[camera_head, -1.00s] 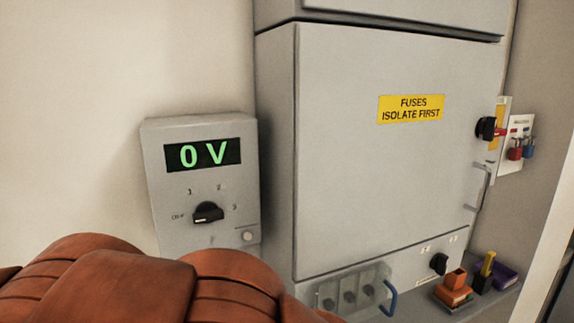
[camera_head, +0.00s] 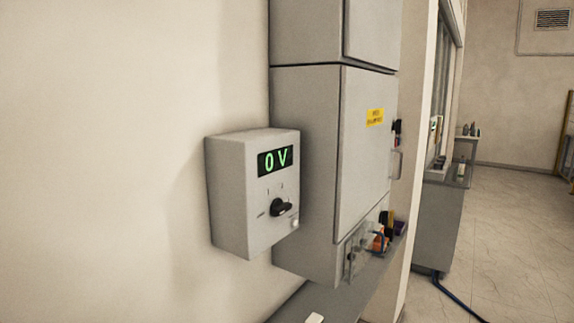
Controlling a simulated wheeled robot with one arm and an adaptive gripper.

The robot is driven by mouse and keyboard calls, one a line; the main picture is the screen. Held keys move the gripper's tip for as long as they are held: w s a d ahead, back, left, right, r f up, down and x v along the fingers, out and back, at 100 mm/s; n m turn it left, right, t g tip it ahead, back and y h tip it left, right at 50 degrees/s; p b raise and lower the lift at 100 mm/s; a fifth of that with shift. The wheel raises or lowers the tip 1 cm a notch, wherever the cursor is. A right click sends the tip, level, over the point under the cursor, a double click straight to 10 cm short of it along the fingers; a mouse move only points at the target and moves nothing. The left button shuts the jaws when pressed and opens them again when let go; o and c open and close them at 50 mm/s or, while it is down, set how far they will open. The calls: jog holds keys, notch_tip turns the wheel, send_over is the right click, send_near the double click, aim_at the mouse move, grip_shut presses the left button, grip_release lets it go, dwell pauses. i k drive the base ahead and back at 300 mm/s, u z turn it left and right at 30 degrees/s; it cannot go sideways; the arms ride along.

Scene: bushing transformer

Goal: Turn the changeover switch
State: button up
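A grey box (camera_head: 238,190) on the wall has a green "0 V" display (camera_head: 275,161) and a black rotary knob (camera_head: 281,207) with small position marks around it. Its pointer direction is too small to tell now. A tall grey cabinet (camera_head: 352,150) with a yellow label (camera_head: 374,117) stands to the right of the box. A dark knob (camera_head: 397,126) shows at the cabinet door's right edge. Which knob is the changeover switch I cannot tell. My gripper is not in view.
Small orange, black and purple items (camera_head: 381,239) crowd the ledge under the cabinet. A grey counter (camera_head: 440,215) stands beyond, with a blue hose (camera_head: 458,305) on the floor. The tiled floor (camera_head: 510,235) at the right is largely open.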

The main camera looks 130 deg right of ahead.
aim_at(383, 217)
jog(key=u, duration=4.55)
jog(key=i, duration=1.5)
jog(key=u, duration=1.5)
